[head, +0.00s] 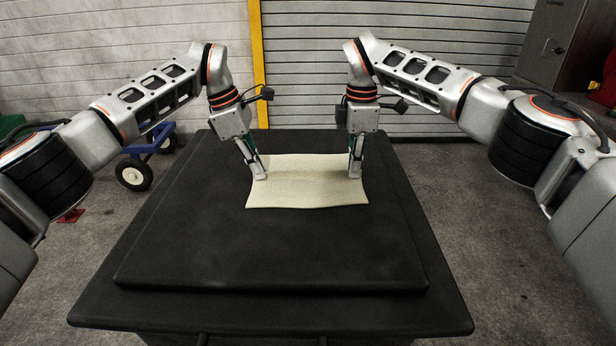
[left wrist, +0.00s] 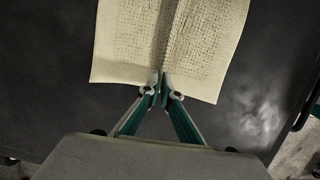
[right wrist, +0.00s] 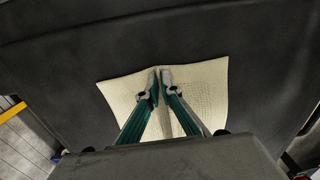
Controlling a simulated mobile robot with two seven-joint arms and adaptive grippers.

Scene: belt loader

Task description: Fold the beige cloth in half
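The beige cloth (head: 305,193) lies on the black table top, spread out, with a crease or low ridge running across its middle between my grippers. My left gripper (head: 261,177) is at the cloth's left edge, pointing down. My right gripper (head: 354,176) is at its right edge. In the left wrist view the fingertips (left wrist: 160,80) are close together at the end of the ridge in the cloth (left wrist: 125,40), seemingly pinching it. In the right wrist view the fingertips (right wrist: 158,76) are also nearly together on the ridge of the cloth (right wrist: 205,90).
The black table (head: 190,250) is bare around the cloth, with wide free room in front. A blue wheeled cart (head: 150,147) stands on the floor behind left. A yellow post (head: 257,60) and slatted wall are behind. A grey cabinet (head: 550,45) is at the back right.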

